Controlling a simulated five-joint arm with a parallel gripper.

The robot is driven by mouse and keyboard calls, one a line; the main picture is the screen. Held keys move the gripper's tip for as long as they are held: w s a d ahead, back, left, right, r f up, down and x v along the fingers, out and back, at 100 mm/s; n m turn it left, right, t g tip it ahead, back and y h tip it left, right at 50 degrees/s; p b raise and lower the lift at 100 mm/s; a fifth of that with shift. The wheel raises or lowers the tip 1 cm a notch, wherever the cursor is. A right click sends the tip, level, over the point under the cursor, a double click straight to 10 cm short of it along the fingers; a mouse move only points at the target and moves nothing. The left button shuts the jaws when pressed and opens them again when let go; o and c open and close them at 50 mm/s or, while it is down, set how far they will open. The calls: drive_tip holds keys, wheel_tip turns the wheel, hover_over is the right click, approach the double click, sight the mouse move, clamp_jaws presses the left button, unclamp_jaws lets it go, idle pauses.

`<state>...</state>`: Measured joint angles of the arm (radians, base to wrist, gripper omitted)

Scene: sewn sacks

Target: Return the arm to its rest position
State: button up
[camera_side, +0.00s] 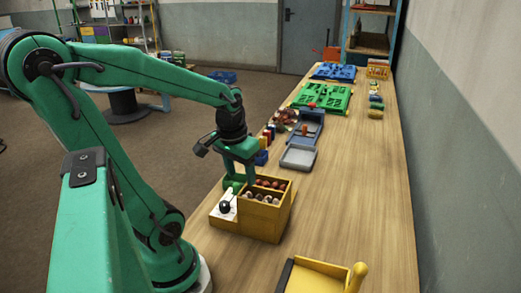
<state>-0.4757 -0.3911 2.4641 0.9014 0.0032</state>
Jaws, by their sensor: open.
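My green arm (150,72) reaches from the left over the wooden workbench (345,200), bent at the elbow. My gripper (240,177) points down just above and behind the left part of a yellow compartment box (262,222). Its jaws are open, and I see nothing held between them. Whether the fingertips touch the box or its contents cannot be told from this view. The box holds several dark red and brown-and-white round pieces. A black ball (225,207) sits on a white piece at the box's lower left part.
A grey tray (298,157) and a blue bin (308,128) stand behind the box. Green (322,97) and blue (334,72) moulded trays lie farther back. A yellow tray with a knob (318,277) is at the front. The bench's right side is mostly clear, beside a wall.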

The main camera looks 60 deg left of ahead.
drive_tip(key=d+r+m+t+h, duration=0.1)
drive_tip(key=d+r+m+t, duration=0.2)
drive_tip(key=d, duration=0.8)
drive_tip(key=shift+w+r+m+t, duration=0.4)
drive_tip(key=shift+r+m, duration=0.8)
drive_tip(key=shift+r, duration=0.8)
